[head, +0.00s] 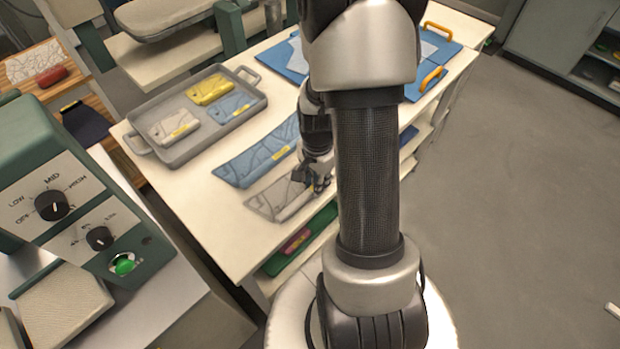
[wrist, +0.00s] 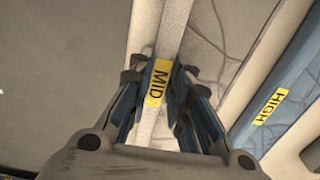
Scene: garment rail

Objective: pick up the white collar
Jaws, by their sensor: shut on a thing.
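The white collar (head: 275,201) lies as a flat pale strip near the front edge of the white table. It also shows in the wrist view (wrist: 173,28), with a yellow tag (wrist: 158,84) marked MID. My gripper (head: 318,184) is at the right end of the strip. In the wrist view my gripper (wrist: 160,78) is shut on the collar, with a finger on each side of the tagged part. My arm hides part of the collar in the head view. I cannot tell whether the held part is lifted off the table.
A blue collar (head: 258,157) lies just behind, its tag (wrist: 270,107) marked HIGH. A grey tray (head: 165,151) holds white, yellow and blue folded pieces. Blue boards with orange handles (head: 431,79) lie at the back right. A control panel (head: 75,215) stands at left.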

